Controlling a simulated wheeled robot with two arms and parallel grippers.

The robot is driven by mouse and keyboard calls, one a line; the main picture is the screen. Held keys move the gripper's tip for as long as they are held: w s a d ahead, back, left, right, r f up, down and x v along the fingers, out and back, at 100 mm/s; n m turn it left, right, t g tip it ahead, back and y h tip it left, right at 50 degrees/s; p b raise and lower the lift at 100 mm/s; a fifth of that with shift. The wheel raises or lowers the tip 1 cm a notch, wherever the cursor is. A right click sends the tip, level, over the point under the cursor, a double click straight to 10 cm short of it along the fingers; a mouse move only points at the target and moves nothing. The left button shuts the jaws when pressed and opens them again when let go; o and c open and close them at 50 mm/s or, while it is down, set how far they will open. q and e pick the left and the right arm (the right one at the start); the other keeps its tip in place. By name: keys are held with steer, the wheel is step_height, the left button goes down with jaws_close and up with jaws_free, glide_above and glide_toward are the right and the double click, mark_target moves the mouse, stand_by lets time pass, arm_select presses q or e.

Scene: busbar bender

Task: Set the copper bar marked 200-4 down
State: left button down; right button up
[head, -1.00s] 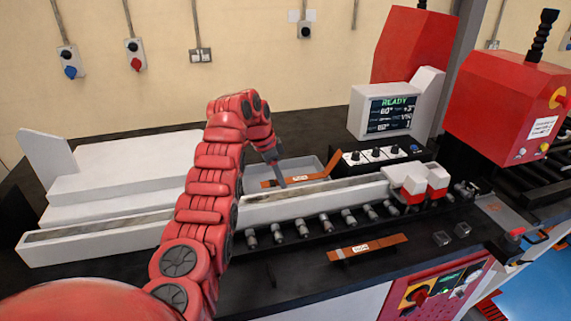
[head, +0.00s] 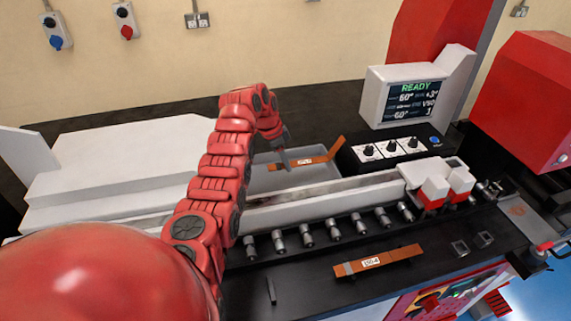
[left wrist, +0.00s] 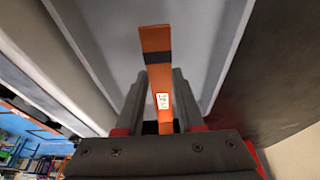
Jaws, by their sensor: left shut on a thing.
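My left gripper (head: 285,164) reaches down over the grey tray (head: 262,181) behind the long white rail. It is shut on a copper bar (head: 308,162) with a white label and an upturned right end. The bar lies at or just above the tray; I cannot tell whether it touches. In the left wrist view this bar (left wrist: 155,45) runs between the fingers (left wrist: 160,86), with a dark band near its far end. A second labelled copper bar (head: 400,255) lies at the front of the black worktop. My right gripper is out of view.
The white rail (head: 330,200) and a row of metal rollers (head: 334,233) lie between tray and front bar. A knob box (head: 392,150) and a READY screen (head: 412,97) stand right of the tray. Red-and-white blocks (head: 435,190) sit at the rail's right end.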

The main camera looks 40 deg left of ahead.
arm_select(q)
step_height(320, 180, down, 3)
steer(key=shift+s+d+p, duration=0.1)
steer(key=shift+s+p, duration=0.05)
steer(key=shift+p, duration=0.5)
steer(key=shift+f, duration=0.1)
steer(key=shift+f+b, duration=0.5)
steer(key=shift+b, duration=0.35)
steer(key=shift+f, duration=0.1)
steer(key=c, duration=0.5)
jaws_free()
